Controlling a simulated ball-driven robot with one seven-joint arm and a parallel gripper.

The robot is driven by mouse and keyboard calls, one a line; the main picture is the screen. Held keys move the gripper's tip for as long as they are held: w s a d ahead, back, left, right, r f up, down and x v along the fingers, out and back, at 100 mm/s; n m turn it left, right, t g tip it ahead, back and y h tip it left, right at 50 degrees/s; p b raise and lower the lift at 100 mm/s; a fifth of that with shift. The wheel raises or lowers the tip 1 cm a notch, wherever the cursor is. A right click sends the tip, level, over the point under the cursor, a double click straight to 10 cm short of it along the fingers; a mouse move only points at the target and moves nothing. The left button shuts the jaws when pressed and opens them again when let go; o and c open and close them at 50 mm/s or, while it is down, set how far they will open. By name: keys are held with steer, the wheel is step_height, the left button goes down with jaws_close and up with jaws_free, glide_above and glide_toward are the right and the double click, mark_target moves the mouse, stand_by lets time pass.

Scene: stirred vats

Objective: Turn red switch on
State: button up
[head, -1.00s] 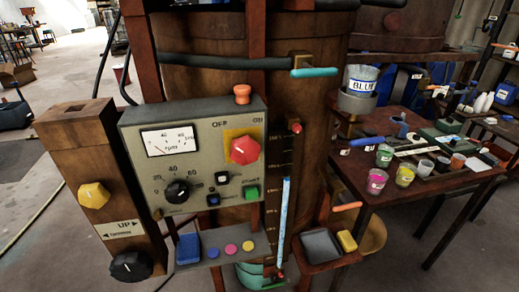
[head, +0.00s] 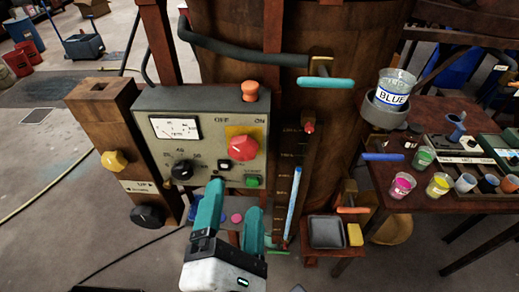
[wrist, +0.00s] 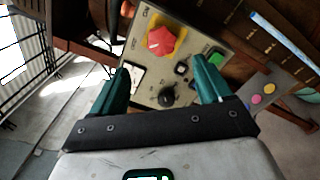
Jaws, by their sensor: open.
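The red switch (head: 243,148) is a knob on a yellow plate at the upper right of the grey control panel (head: 205,128), below the OFF and ON labels. It also shows in the wrist view (wrist: 161,40), beyond the fingers and near the top. My gripper (head: 232,200) has teal fingers and is open and empty. In the head view it is in front of the panel's lower edge, below the red switch. In the wrist view its fingers (wrist: 160,80) point at the panel, with the black dial (wrist: 167,95) between them. The gripper touches nothing that I can see.
An orange button (head: 250,91) stands on top of the panel. A green button (head: 252,182) is below the switch. A wooden post (head: 115,150) with yellow and black knobs stands left. A table (head: 425,215) with paint cups is at right. Pipes run above.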

mark_target(244, 153)
steer(key=w, duration=0.3)
steer(key=w+p, duration=0.1)
steer(key=w, duration=0.6)
steer(key=shift+d+f+p, duration=0.1)
steer(key=shift+d+p, duration=0.15)
steer(key=shift+p, duration=0.15)
steer(key=c, duration=1)
